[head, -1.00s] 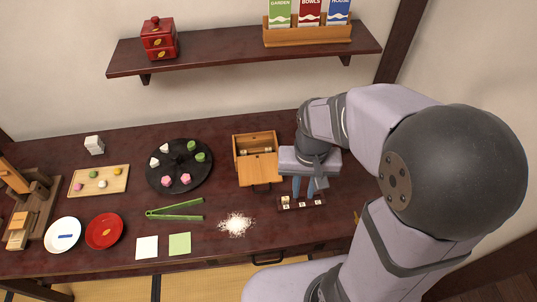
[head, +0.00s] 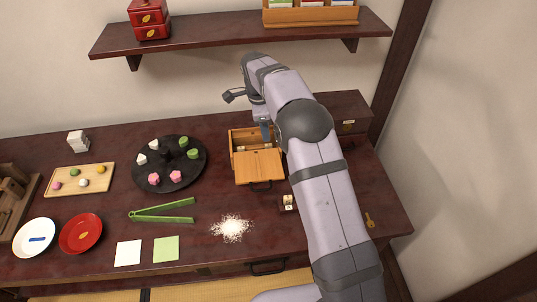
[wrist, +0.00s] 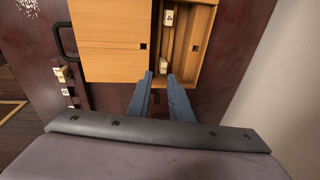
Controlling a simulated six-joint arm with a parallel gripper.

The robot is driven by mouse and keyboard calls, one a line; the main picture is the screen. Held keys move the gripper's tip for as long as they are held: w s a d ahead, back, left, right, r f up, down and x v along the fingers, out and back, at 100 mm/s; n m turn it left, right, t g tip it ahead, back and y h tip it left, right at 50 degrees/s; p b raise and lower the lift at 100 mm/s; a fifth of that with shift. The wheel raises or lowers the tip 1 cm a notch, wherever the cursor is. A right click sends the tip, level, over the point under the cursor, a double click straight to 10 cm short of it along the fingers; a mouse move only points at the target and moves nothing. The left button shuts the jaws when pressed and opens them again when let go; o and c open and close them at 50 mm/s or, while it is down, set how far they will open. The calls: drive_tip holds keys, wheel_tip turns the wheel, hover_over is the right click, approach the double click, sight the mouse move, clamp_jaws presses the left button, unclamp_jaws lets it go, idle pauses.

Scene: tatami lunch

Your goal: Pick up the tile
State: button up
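A wooden box (head: 232,150) with a partly slid lid stands on the dark table; it fills the top of the wrist view (wrist: 112,55). In its open compartment lie two small white tiles, one farther along (wrist: 169,18) and one near my fingertips (wrist: 163,65). My gripper (head: 266,137) is over the box's open part in the head view. In the wrist view its two blue fingers (wrist: 159,76) are apart, with the nearer tile just beyond the gap. Whether they touch it I cannot tell. A small rack (wrist: 73,92) holds more tiles beside the box.
The rack (head: 287,203) is partly hidden by my arm in the head view. A black round tray (head: 160,183) with sweets stands left of the box. Green tongs (head: 160,210) and a white powder heap (head: 231,229) lie in front. A shelf (head: 220,40) hangs above.

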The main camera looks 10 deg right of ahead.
sight(269, 145)
drive_tip(key=shift+m, duration=0.4)
drive_tip(key=shift+w+d+f+p, duration=0.2)
drive_tip(key=shift+w+f+p, duration=0.1)
drive_tip(key=shift+f, duration=1.05)
drive_tip(key=shift+w+d+f+p, duration=0.2)
drive_tip(key=shift+w+f+p, duration=0.1)
drive_tip(key=shift+f, duration=1)
drive_tip(key=shift+w+d+f+p, duration=0.2)
drive_tip(key=shift+w+f+p, duration=0.1)
drive_tip(key=shift+f, duration=1.05)
clamp_jaws()
drive_tip(key=shift+r, duration=0.1)
